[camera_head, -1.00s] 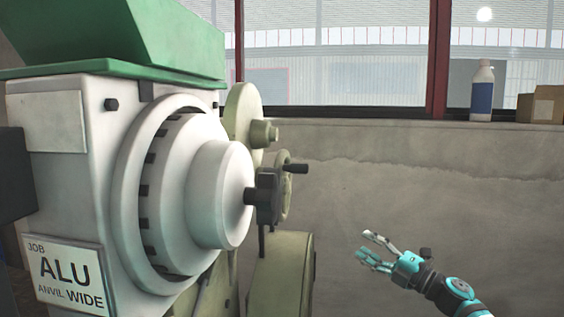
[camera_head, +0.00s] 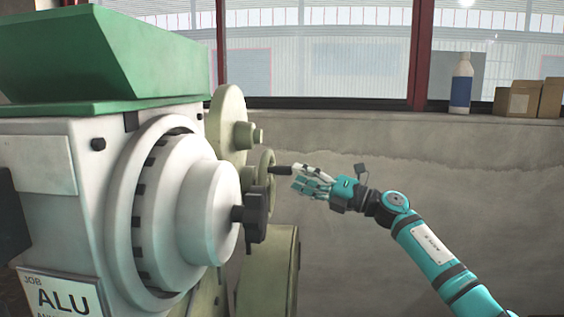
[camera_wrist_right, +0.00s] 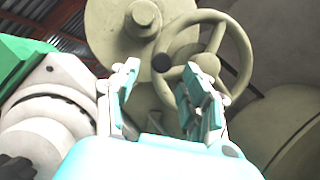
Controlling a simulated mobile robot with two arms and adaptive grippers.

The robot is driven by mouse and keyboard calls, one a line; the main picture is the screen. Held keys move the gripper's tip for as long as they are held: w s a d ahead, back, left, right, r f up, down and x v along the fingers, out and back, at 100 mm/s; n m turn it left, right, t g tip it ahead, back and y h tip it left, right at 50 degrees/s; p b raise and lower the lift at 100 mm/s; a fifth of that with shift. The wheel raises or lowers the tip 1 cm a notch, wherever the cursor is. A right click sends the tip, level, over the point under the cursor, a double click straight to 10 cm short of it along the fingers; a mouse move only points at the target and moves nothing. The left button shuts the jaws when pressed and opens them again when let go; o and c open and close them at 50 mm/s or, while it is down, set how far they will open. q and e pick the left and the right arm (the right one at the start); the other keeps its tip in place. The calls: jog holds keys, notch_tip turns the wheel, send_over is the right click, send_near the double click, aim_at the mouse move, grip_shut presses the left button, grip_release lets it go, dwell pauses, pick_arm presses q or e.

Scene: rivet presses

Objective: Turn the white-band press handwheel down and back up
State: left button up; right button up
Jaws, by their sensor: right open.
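A pale olive handwheel (camera_head: 265,166) with a dark handle (camera_head: 283,170) stands behind the large press in the head view. In the right wrist view the spoked handwheel (camera_wrist_right: 240,48) faces the camera, and its dark round handle (camera_wrist_right: 162,62) shows between my fingertips. My right gripper (camera_head: 297,178) is open at the handle's outer end; I cannot tell whether it touches. Its two fingers (camera_wrist_right: 165,78) also show spread in the right wrist view. I cannot make out a white band beside this wheel. My left gripper is not in view.
A big white press (camera_head: 52,205) with a green top (camera_head: 110,55), a round drum and an ALU sign (camera_head: 60,298) fills the left. A dark knob (camera_head: 255,212) juts from its drum. A bottle (camera_head: 461,85) and boxes (camera_head: 520,98) stand on the sill.

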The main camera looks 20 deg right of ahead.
aim_at(282, 171)
jog(key=p+x, duration=0.1)
jog(key=x, duration=0.4)
jog(key=shift+w+a+r+p, duration=0.15)
jog(key=shift+w+a+p, duration=0.1)
jog(key=shift+a+p, duration=0.05)
grip_shut()
